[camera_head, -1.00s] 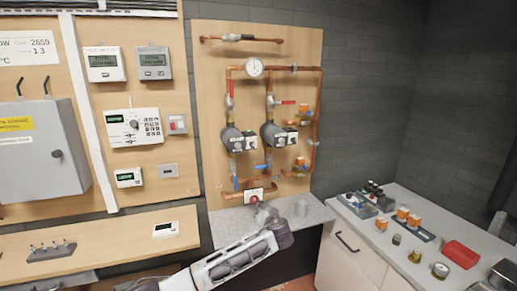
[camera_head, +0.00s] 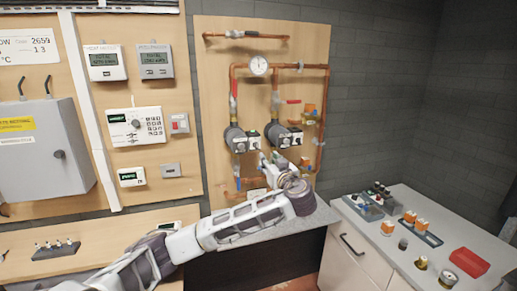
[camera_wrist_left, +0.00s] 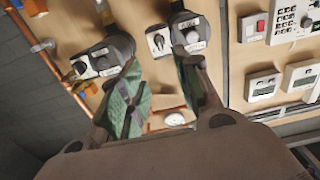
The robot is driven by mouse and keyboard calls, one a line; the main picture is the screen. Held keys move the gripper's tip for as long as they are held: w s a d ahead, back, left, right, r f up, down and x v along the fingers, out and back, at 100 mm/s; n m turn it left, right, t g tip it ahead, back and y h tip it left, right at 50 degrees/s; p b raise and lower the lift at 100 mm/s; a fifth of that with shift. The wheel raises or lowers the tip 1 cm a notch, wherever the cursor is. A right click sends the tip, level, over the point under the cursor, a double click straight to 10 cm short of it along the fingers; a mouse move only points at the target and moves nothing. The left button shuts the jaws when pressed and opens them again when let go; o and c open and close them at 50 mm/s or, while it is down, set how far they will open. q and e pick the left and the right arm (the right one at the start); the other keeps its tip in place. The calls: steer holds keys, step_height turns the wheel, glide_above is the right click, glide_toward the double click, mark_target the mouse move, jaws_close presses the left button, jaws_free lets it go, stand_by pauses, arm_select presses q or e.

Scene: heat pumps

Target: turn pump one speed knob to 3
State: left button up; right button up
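Two dark pumps are mounted side by side on the wooden pipe board, the left pump (camera_head: 233,136) and the right pump (camera_head: 275,133). I cannot read which is pump one. In the wrist view, seen roughly upside down, the head view's left pump (camera_wrist_left: 207,20) is at top centre, with a small white plate and dark knob (camera_wrist_left: 158,41) beside its round grey knob (camera_wrist_left: 192,37). The other pump (camera_wrist_left: 121,45) is at left. My left gripper (camera_head: 273,160) is just below the pumps; its green-padded fingers (camera_wrist_left: 160,64) are apart and empty. My right gripper is out of view.
Copper pipes (camera_head: 324,110) and valves surround the pumps, with a gauge (camera_head: 259,66) above. A grey shelf (camera_head: 240,219) lies below the board. A side counter at right holds fittings and a red tray (camera_head: 469,262). A keypad controller (camera_head: 136,126) hangs at left.

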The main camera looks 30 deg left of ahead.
mark_target(257, 146)
arm_select(q)
steer(key=p+x, duration=0.3)
steer(key=x, duration=0.8)
steer(key=shift+w+a+p, duration=0.2)
steer(key=shift+p, duration=0.2)
steer(key=shift+p+x, duration=0.3)
steer(key=shift+x, duration=0.85)
jaws_close()
